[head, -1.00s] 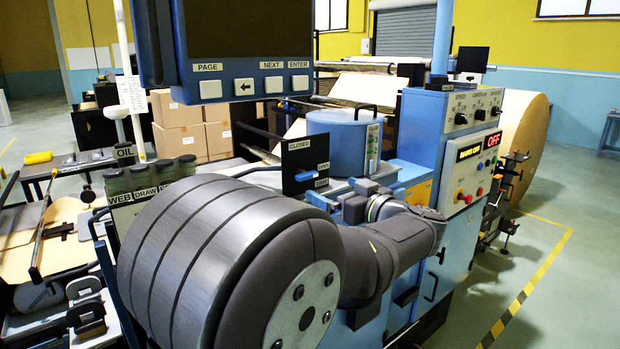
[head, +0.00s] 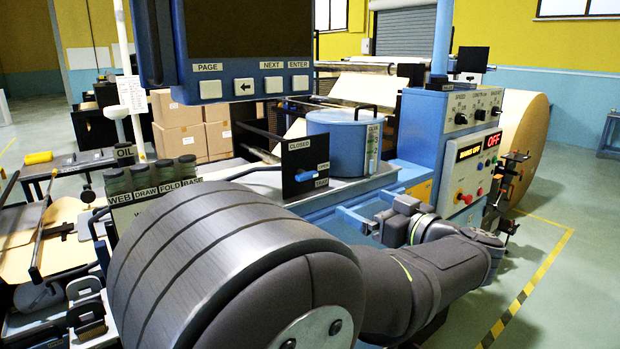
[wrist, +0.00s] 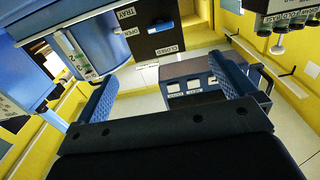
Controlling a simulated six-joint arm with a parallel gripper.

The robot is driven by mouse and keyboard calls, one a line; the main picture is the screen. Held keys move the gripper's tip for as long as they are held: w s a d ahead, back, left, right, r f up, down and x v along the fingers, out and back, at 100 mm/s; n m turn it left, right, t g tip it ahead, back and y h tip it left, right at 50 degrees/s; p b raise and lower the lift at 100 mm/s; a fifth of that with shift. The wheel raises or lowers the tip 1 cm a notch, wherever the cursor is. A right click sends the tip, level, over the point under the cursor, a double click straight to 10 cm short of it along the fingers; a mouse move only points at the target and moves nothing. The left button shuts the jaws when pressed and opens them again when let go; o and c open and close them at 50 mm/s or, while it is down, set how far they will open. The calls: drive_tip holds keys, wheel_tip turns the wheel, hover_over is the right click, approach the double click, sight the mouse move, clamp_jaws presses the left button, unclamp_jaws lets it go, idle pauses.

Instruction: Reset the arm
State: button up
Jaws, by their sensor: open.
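My gripper (head: 358,218) is in front of the blue machine, just below the grey ledge that carries the blue lidded pot (head: 338,140). Its blue fingers are apart, with nothing visible between them. In the wrist view my gripper (wrist: 163,92) is open, and the pot and the black valve plate (wrist: 157,27) show beyond it, tilted in the picture. The valve plate (head: 306,167) also stands in the head view, marked CLOSED and OPEN, with a blue handle. My arm's large links cover the lower middle of the head view.
The control cabinet (head: 468,155) with knobs, buttons and a red OFF display stands right of my gripper. A hanging panel (head: 245,50) with page buttons is above. Labelled jars (head: 150,180) stand left. Open floor (head: 560,270) lies right, beyond striped tape.

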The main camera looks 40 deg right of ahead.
drive_tip(key=shift+s, duration=0.4)
drive_tip(key=w, duration=1)
drive_tip(key=s, duration=0.7)
drive_tip(key=shift+w, duration=0.2)
